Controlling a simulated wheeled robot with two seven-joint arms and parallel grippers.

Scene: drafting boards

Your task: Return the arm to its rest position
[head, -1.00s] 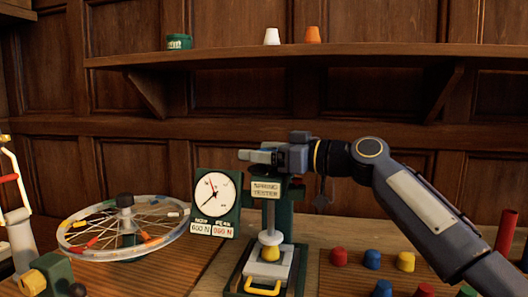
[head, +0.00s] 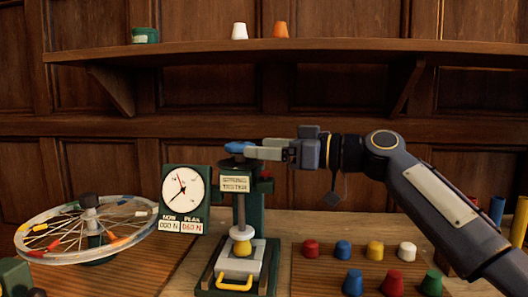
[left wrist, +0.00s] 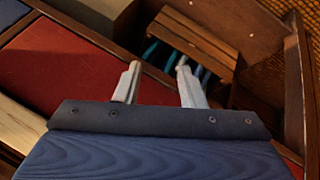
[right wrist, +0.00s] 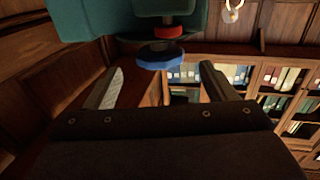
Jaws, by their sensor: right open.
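My right arm reaches in from the right in the head view. Its gripper (head: 262,150) is open and empty at the top of the spring tester, just right of the blue knob (head: 240,147). In the right wrist view the blue knob (right wrist: 162,57) shows between and beyond the spread fingertips (right wrist: 161,74), apart from them. The green spring tester (head: 236,184) stands upright with a yellow piece (head: 243,247) under its plunger. Its dial (head: 183,190) reads 000 N now. My left gripper (left wrist: 158,68) shows only in the left wrist view, fingers apart, nothing between them.
A spoked wheel (head: 88,228) lies left of the tester. Several coloured caps, such as a red one (head: 311,248), stand at the right on the board below my right arm. A shelf (head: 300,46) runs along the panelled wall above.

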